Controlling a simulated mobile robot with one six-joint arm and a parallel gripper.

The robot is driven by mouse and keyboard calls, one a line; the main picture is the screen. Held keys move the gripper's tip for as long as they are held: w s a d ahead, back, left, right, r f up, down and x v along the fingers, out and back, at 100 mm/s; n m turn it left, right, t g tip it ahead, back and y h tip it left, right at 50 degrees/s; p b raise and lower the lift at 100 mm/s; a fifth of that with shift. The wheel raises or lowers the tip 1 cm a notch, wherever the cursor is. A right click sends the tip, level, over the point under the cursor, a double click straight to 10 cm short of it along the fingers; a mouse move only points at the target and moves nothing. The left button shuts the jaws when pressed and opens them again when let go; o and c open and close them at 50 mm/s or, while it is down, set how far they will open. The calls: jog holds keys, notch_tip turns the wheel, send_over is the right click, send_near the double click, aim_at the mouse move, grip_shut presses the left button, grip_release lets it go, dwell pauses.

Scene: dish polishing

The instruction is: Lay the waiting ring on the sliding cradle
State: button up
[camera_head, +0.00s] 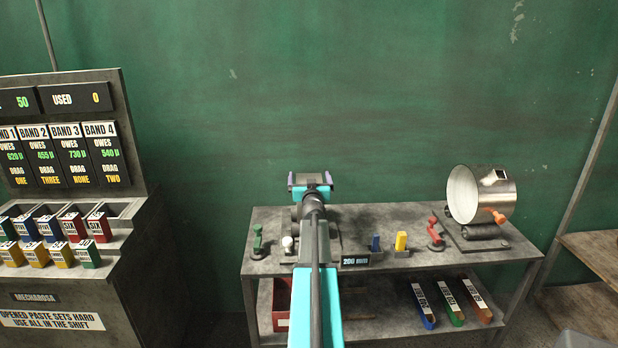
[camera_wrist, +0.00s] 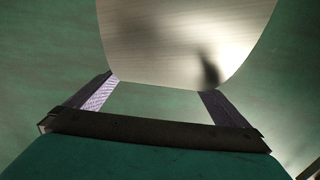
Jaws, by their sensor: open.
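A shiny metal drum-shaped ring (camera_head: 497,192) lies on its side on dark rollers (camera_head: 480,232) at the bench's right end. Its pale round end faces left, and an orange handle shows at its lower front. My gripper (camera_head: 310,180) is raised above the bench's left half, well left of that ring, with its lilac fingers apart. In the wrist view my gripper (camera_wrist: 155,98) is open, and a large brushed-metal surface (camera_wrist: 180,35) with a rounded lower edge fills the top. I cannot tell which object that is, or identify the sliding cradle; my arm hides part of the bench.
The bench (camera_head: 375,222) carries a green lever (camera_head: 258,240), a white knob, blue and yellow blocks (camera_head: 401,240), a red lever (camera_head: 435,232) and a "200 mm" sign. Coloured bins stand on the lower shelf. A paste rack (camera_head: 70,215) stands left.

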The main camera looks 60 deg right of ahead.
jog(key=v, duration=1.2)
dwell(0.3)
jog(key=shift+s+r, duration=0.1)
jog(key=shift+r, duration=0.05)
dwell(1.1)
